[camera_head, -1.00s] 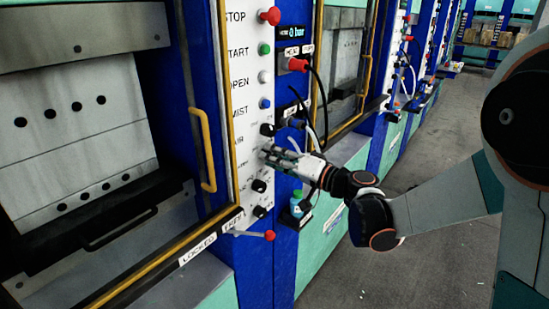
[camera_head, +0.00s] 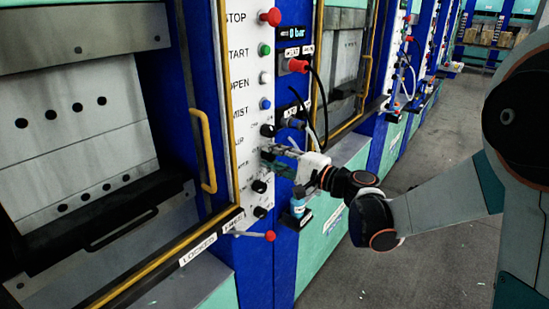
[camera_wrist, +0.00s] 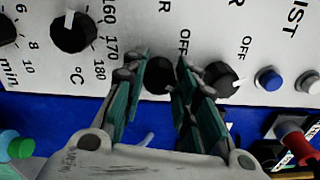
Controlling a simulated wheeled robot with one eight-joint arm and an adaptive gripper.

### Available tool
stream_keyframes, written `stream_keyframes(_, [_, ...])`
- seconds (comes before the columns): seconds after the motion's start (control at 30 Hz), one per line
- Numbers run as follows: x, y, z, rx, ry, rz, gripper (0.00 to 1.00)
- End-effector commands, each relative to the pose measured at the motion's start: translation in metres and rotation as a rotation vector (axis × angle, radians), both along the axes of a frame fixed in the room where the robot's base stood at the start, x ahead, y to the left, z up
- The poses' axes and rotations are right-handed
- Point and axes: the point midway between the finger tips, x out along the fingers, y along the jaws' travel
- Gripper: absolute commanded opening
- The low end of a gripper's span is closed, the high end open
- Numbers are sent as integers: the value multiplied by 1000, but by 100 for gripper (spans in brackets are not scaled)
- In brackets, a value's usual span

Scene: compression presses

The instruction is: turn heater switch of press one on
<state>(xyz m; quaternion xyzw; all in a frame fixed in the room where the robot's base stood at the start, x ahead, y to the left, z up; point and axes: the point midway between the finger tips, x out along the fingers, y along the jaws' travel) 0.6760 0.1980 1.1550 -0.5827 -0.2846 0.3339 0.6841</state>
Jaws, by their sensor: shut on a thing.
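The white control panel of the near press (camera_head: 243,110) stands left of centre in the head view. My gripper (camera_head: 271,158) reaches it from the right, at a dark knob below the AIR knob (camera_head: 267,130). In the wrist view, the heater switch (camera_wrist: 158,76) is a round black knob between the two green-padded fingers of my gripper (camera_wrist: 162,82). The fingers are shut on its sides. An OFF label shows above it, and its other lettering is partly hidden.
The AIR knob is close beside the right finger in the wrist view (camera_wrist: 221,78). A temperature dial (camera_wrist: 74,32) is on the other side. Below my gripper, a small blue bottle (camera_head: 298,204) stands on a holder. A red-tipped lever (camera_head: 269,236) sticks out lower down.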

Motion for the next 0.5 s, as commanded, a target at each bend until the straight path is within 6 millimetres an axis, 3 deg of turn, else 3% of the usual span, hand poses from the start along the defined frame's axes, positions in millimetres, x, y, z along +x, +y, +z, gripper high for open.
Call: stream_keyframes(0.5, [0, 0, -1, 70, 94, -1, 3])
